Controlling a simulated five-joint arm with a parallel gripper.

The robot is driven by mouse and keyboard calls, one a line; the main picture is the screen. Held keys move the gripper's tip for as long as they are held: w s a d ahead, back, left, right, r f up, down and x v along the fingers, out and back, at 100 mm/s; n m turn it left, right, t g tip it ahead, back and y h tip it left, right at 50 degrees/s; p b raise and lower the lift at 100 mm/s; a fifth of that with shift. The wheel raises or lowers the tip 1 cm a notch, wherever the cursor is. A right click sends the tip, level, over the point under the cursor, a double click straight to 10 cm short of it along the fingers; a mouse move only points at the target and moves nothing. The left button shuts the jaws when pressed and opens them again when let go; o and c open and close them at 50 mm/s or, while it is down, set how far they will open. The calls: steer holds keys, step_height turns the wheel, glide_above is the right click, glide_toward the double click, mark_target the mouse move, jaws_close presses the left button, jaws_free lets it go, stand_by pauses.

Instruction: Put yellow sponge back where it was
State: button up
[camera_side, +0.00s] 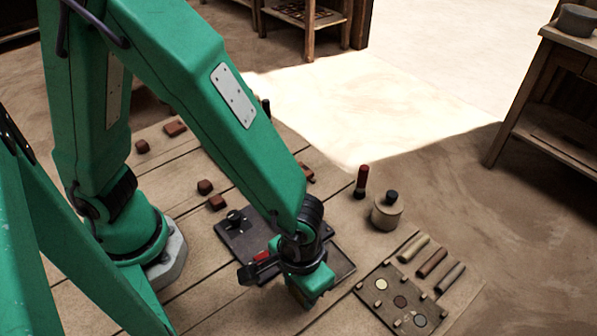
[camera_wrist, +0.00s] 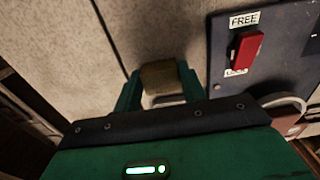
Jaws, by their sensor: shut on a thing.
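My gripper (camera_side: 303,292) is low over the wooden table, at the front edge of a dark plate. In the wrist view its two green fingers (camera_wrist: 158,88) are shut on the yellow sponge (camera_wrist: 160,76), a dull yellow-brown block between the tips. The side view does not show the sponge clearly; my gripper hides it. The dark plate (camera_side: 238,238) shows in the wrist view (camera_wrist: 228,84) just right of the fingers. It carries a red switch (camera_wrist: 246,52) with a FREE label above it and a partly hidden label below. I cannot tell whether the sponge touches the table.
Several red-brown blocks (camera_side: 205,187) lie on the table behind the plate. A red-topped stamp (camera_side: 361,182) and a lidded jar (camera_side: 386,213) stand to the right. A board with coloured discs (camera_side: 374,309) and three sticks (camera_side: 432,263) lie at the right front. Bare table lies left of the fingers.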

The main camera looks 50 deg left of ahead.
steer(key=shift+f, duration=0.2)
steer(key=o, duration=0.9)
steer(key=shift+r, duration=0.25)
steer(key=shift+r, duration=5.95)
